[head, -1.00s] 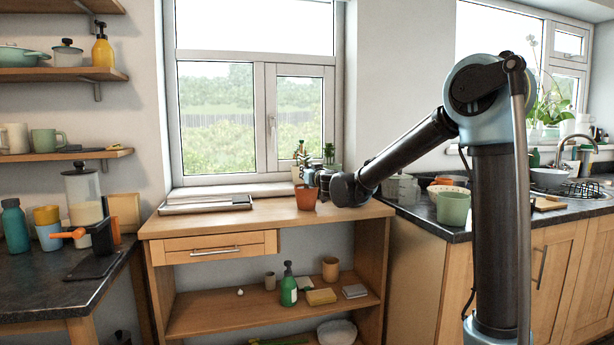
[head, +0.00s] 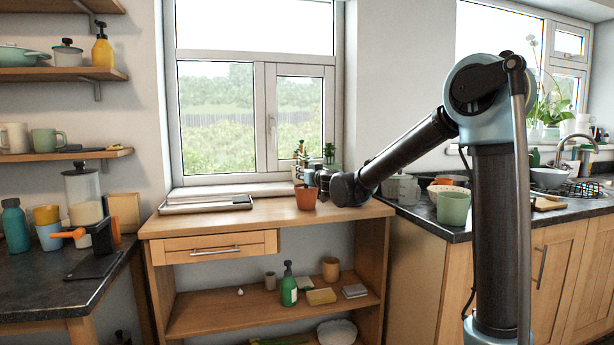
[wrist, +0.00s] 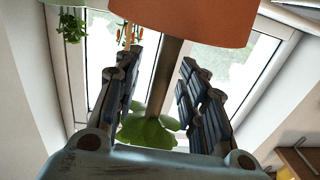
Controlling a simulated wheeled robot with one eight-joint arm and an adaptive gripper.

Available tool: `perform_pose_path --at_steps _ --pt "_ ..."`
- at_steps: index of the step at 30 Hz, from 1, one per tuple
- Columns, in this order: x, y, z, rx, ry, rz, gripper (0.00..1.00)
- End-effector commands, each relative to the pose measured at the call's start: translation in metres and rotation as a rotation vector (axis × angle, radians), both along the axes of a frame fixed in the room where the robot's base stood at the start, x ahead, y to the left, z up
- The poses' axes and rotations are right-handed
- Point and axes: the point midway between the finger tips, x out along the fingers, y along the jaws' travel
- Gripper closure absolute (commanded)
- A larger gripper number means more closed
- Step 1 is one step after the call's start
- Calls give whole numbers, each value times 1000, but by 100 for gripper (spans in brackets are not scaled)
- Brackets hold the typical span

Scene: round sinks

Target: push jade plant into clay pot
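The clay pot (head: 306,198) is an orange-brown pot on the wooden desk top, below my gripper; its rim fills the top of the wrist view (wrist: 210,22). The wrist view is upside down. The jade plant has a thick brown stem (wrist: 166,78) and green leaves (wrist: 147,130). The stem runs between my fingers toward the pot and passes out of sight at the rim. Whether it is inside or behind the pot I cannot tell. My gripper (wrist: 157,60) has its fingers apart, with gaps beside the stem; it also shows in the head view (head: 310,177).
Other small plants (head: 329,152) stand by the window behind the pot. A closed silver laptop-like tray (head: 205,203) lies on the left of the desk. The desk front around the pot is clear.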

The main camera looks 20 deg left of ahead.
Motion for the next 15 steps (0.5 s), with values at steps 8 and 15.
perform_pose_path --at_steps 8,15 --pt "-11 -8 0 0 0 0 62" --pt "-39 -30 0 0 0 0 62"
